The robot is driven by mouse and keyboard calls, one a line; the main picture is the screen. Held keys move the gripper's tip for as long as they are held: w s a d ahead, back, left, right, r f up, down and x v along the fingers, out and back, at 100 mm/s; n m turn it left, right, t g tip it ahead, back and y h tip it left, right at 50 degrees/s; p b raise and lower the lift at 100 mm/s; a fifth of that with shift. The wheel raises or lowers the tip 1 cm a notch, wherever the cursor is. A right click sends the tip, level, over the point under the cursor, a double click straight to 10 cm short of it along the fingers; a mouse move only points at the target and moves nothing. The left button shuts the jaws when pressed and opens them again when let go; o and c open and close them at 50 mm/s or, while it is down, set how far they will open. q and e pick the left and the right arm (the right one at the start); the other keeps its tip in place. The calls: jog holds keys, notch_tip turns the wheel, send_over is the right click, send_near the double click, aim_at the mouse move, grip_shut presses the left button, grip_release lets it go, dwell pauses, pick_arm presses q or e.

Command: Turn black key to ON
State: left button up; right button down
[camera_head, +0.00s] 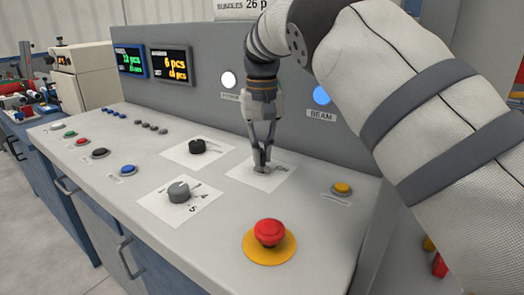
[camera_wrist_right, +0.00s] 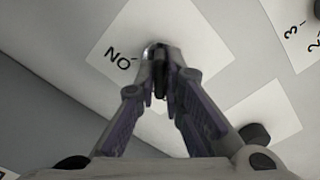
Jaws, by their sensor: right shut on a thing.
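My right gripper (camera_head: 262,168) points down at a white label plate (camera_head: 278,178) on the console top, and its fingers are shut on the black key. The key (camera_wrist_right: 160,84) shows only as a dark piece between the fingertips in the right wrist view, with a bit of shiny metal beside it. The plate carries the printed word ON with a small mark. The fingers hide most of the key, so I cannot tell which way it points. My left gripper is not in view.
A black knob (camera_head: 197,146) and a grey numbered dial (camera_head: 179,192) sit left of the gripper. A red mushroom button (camera_head: 269,232) on a yellow base is in front. A yellow button (camera_head: 342,188) is to the right. The upright panel (camera_head: 200,80) with displays stands close behind.

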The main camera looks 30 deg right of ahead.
jog(key=m, duration=0.9)
jog(key=shift+f, duration=0.15)
jog(key=m, duration=0.4)
jog(key=shift+m, duration=2.3)
jog(key=c, duration=1.7)
grip_release()
